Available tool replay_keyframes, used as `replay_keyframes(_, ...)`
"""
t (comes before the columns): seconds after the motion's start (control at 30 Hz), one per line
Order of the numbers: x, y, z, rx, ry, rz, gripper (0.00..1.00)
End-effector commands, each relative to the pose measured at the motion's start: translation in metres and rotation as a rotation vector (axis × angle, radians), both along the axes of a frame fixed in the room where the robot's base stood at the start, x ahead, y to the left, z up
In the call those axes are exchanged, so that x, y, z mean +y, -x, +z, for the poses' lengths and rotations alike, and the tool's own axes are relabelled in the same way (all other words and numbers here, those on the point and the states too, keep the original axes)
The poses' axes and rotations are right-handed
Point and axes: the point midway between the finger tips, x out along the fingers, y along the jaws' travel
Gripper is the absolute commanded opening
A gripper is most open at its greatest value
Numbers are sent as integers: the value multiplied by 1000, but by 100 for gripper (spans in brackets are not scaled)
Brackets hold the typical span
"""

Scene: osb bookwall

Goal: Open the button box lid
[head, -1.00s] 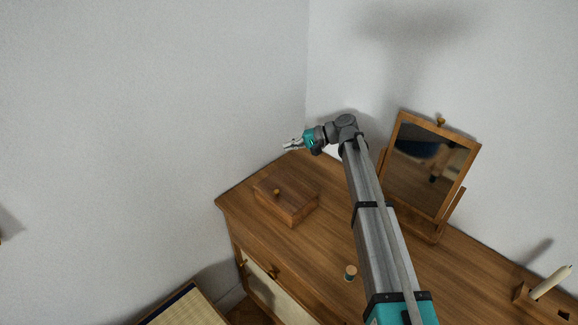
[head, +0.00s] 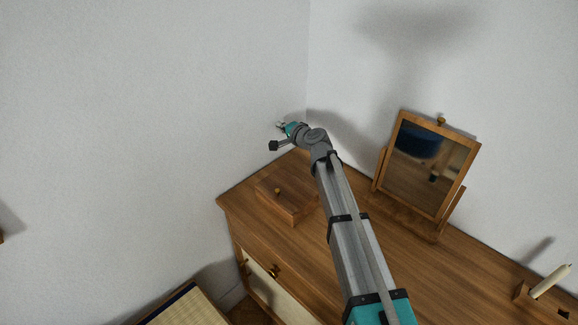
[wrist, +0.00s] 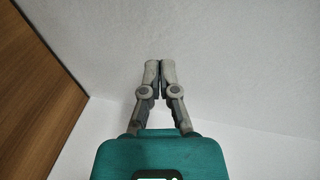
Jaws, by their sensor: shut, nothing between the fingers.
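My gripper (head: 280,125) is up behind and above the box, near the corner walls, apart from the box. In the wrist view my gripper (wrist: 160,66) is shut, its fingertips together with nothing between them. The box is not recognisable in the wrist view.
A framed tilting mirror (head: 427,165) stands on the wooden dresser (head: 440,270) at the right. A candle (head: 551,282) in a wooden holder is at the far right. White walls meet close behind my gripper. A woven mat-like surface (head: 183,308) lies lower left.

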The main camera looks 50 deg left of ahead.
Motion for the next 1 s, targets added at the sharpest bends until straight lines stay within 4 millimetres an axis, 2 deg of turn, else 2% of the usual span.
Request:
replay_keyframes(0.4,-22,-18,29,-77,-143,-338,0)
replay_keyframes(0.57,-30,-2,36,-118,-199,-437,0)
replay_keyframes(1.0,-54,55,35,-213,-340,-720,0)
